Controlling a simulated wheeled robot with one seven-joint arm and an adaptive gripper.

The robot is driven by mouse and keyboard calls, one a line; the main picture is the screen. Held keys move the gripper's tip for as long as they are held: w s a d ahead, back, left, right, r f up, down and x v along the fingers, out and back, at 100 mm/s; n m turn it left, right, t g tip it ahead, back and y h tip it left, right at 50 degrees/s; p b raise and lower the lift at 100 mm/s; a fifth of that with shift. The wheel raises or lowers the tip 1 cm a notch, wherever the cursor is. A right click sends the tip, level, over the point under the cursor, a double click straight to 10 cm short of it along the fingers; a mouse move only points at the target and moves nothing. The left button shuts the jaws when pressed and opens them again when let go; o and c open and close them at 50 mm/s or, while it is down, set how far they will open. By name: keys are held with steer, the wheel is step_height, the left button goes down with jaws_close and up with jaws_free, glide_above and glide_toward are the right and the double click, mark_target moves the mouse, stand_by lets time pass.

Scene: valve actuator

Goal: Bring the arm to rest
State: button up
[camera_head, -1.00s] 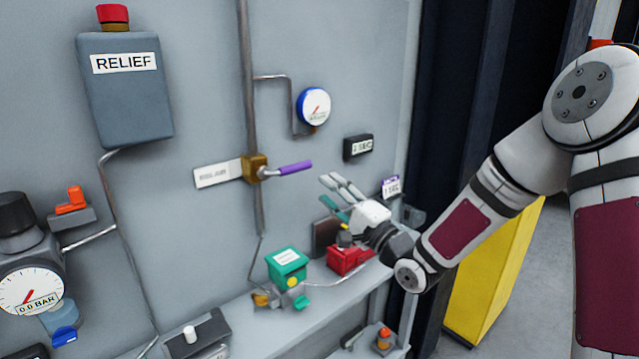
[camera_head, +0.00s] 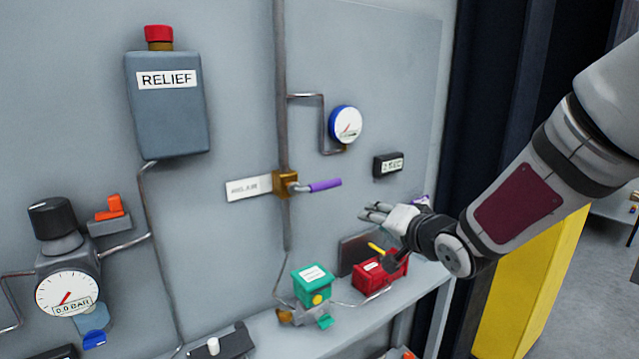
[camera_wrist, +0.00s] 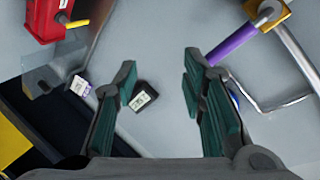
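My gripper (camera_head: 372,212) is in front of the grey panel, right of the purple-handled valve lever (camera_head: 325,185) and above the red box (camera_head: 380,274). In the wrist view my gripper (camera_wrist: 158,70) has its two green-padded fingers wide apart with nothing between them. The purple lever also shows in the wrist view (camera_wrist: 232,42), beyond the right finger and apart from it. My arm reaches in from the right of the head view.
A green box (camera_head: 312,285) and the red box sit on the shelf below. A small black display (camera_head: 388,165) and blue-rimmed gauge (camera_head: 345,124) are on the panel. The RELIEF box (camera_head: 168,105) and pressure gauge (camera_head: 68,293) are left. A yellow cabinet (camera_head: 525,290) stands right.

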steer(key=s+d+r+n+g+h, duration=0.2)
steer(key=s+d+g+h, duration=0.15)
steer(key=s, duration=0.75)
steer(key=s+d+r+n+g+h, duration=0.1)
steer(key=s+d+r+g+h, duration=0.2)
steer(key=s, duration=0.7)
steer(key=s+f+n+g+y, duration=0.1)
steer(key=s+n+y, duration=0.1)
steer(key=s, duration=1)
steer(key=shift+s+a+f+n, duration=0.2)
steer(key=shift+s+a+n, duration=0.05)
steer(key=shift+n, duration=0.05)
